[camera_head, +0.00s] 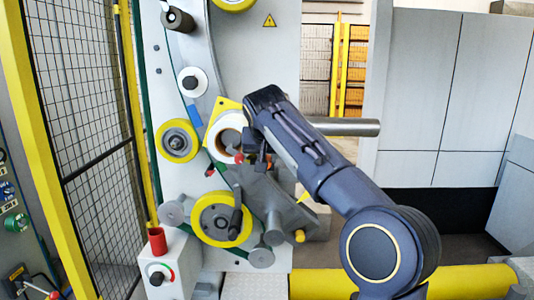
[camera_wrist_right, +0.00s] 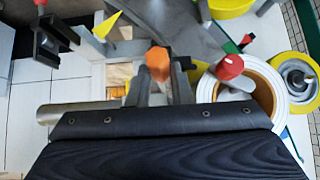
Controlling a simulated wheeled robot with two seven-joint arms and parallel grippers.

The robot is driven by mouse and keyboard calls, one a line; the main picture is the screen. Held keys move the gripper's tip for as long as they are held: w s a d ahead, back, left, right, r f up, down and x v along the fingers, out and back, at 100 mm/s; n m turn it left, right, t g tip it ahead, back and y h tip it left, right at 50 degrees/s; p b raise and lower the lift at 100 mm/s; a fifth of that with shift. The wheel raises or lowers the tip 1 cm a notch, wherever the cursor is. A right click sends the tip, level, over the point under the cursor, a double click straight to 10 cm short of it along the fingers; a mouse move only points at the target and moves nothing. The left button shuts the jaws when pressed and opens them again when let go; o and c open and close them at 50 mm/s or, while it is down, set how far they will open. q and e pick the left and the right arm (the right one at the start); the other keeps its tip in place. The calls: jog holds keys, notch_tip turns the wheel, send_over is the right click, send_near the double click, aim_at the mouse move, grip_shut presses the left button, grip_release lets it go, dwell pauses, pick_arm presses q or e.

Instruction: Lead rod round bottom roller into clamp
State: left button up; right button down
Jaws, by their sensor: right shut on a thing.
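My right gripper (camera_wrist_right: 157,82) is shut on an orange-ended piece (camera_wrist_right: 157,62), which I take to be the rod, seen nearly end on between the fingers. In the head view this gripper (camera_head: 258,160) is beside the white core, and my arm hides most of what it holds. A yellow-rimmed roller (camera_head: 220,218) low on the machine panel looks like the bottom roller; part of it shows at the top of the wrist view (camera_wrist_right: 228,6). A black bracket with jaws (camera_wrist_right: 48,38) may be the clamp; I cannot tell for sure. My left gripper is out of view.
A white core (camera_head: 226,134) sits close to the right gripper, with a red-tipped grey lever (camera_wrist_right: 229,67) in front. A steel bar (camera_head: 350,127) sticks out right. Another yellow roller (camera_head: 178,140) is to the left. A mesh fence (camera_head: 88,90) bounds the left side.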

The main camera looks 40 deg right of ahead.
jog(key=shift+w+d+f, duration=0.35)
jog(key=shift+r+p, duration=0.25)
jog(key=shift+p, duration=0.1)
jog(key=shift+s+d, duration=0.1)
dwell(0.5)
jog(key=s+d, duration=0.2)
jog(key=shift+s+d, duration=0.15)
jog(key=shift+d, duration=0.2)
dwell(0.4)
jog(key=shift+f, duration=0.1)
